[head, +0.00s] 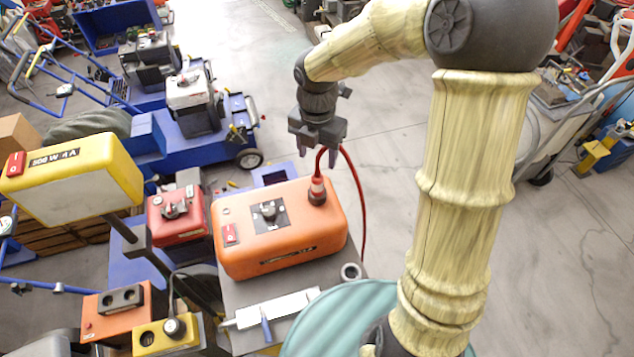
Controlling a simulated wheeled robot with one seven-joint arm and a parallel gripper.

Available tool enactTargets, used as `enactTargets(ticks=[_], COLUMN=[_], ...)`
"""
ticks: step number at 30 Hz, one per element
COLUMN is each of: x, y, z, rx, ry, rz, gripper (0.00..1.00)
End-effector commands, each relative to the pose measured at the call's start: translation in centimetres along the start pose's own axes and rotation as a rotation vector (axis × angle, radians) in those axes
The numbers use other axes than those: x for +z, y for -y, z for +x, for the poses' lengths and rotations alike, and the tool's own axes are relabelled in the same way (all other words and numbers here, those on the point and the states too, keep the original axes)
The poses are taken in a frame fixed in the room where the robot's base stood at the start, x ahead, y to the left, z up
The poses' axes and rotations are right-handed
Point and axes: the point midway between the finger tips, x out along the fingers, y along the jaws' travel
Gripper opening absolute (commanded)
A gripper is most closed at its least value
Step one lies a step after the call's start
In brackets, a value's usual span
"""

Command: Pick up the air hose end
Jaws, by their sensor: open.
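The air hose end (317,191), a dark and red fitting, stands upright on the top right of an orange box (290,248). A thin red hose (359,205) rises from it, loops just under my gripper, and falls behind the box's right side. My gripper (320,153) points down above the fitting, with its jaws open and apart. The hose loop passes between or just beside the fingers; I cannot tell which. The fitting sits below the fingertips, and nothing looks gripped.
The box rests on a grey stand (235,296) with a dark ring (351,272) and a white tool (278,309) in front. A red box (178,216) and yellow lamp (75,180) crowd the left. A teal round object (325,325) is at the front. Open floor lies right.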

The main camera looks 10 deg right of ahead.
Motion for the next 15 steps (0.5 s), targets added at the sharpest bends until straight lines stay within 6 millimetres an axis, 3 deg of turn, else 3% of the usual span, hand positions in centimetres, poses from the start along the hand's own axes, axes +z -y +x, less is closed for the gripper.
enactTargets(ticks=[9, 15], x=[-0.1, 0.0], y=[0.0, 0.0], z=[5.3, 6.1], rx=[-0.002, 0.000], ry=[-0.002, 0.001], rz=[-0.004, -0.001], gripper=[0.55, 0.55])
